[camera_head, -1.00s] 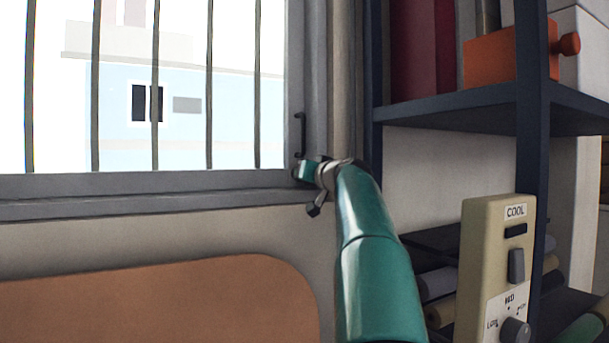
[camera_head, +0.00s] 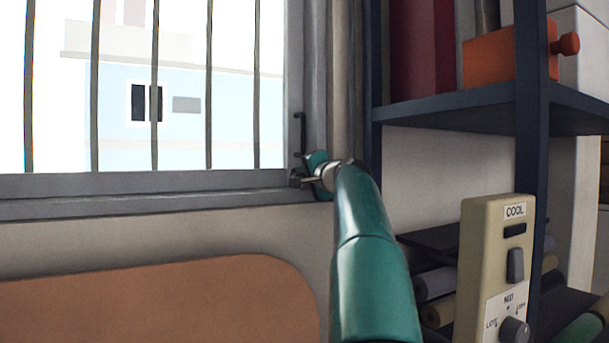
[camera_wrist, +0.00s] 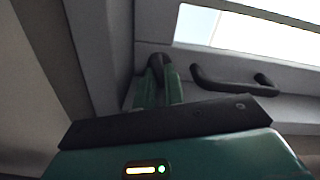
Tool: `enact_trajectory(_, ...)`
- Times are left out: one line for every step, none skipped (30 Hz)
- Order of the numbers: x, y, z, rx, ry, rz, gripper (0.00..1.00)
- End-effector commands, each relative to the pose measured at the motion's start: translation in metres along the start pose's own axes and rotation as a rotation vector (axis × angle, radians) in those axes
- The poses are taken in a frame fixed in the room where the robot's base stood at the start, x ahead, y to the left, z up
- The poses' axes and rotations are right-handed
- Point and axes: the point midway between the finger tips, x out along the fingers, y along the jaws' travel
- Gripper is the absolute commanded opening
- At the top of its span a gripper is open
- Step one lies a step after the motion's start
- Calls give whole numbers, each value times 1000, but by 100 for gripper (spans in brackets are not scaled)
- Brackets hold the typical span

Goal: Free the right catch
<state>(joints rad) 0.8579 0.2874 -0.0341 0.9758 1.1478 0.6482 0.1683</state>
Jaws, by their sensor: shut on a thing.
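The right catch (camera_wrist: 157,61) is a small dark piece at the corner of the grey window frame in the wrist view. My gripper (camera_wrist: 158,84) has its two teal fingers closed on it, one on each side. In the head view my gripper (camera_head: 308,172) is at the lower right corner of the window (camera_head: 240,182), and its wrist hides most of the catch. I cannot tell from here how far the catch is turned.
A dark window handle (camera_head: 300,135) stands just above my gripper; it is also close on the right in the wrist view (camera_wrist: 232,84). A dark shelf (camera_head: 455,107) and a beige control box (camera_head: 490,265) stand to the right. A brown padded back (camera_head: 160,300) is below the window.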

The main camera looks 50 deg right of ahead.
Motion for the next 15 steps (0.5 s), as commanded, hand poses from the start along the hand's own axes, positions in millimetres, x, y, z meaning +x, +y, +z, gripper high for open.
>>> enact_trajectory(0, 0, 1, 40, 0, -1, 0)
enact_trajectory(0, 0, 1, 66, 0, -1, 0)
enact_trajectory(0, 0, 0, 99, 0, -1, 0)
enact_trajectory(0, 0, 0, 122, 0, -1, 0)
enact_trajectory(0, 0, 0, 145, 0, -1, 0)
enact_trajectory(0, 0, 0, 174, 0, -1, 0)
enact_trajectory(0, 0, 0, 195, 0, -1, 0)
enact_trajectory(0, 0, 0, 214, 0, -1, 0)
enact_trajectory(0, 0, 0, 238, 0, -1, 0)
enact_trajectory(0, 0, 1, 256, 0, -1, 0)
enact_trajectory(0, 0, 1, 271, 0, -1, 0)
enact_trajectory(0, 0, 1, 290, 0, -1, 0)
enact_trajectory(0, 0, 1, 302, -1, -1, 0)
enact_trajectory(1, 0, 1, 314, -1, -1, 0)
enact_trajectory(1, 0, 1, 328, -1, -1, 0)
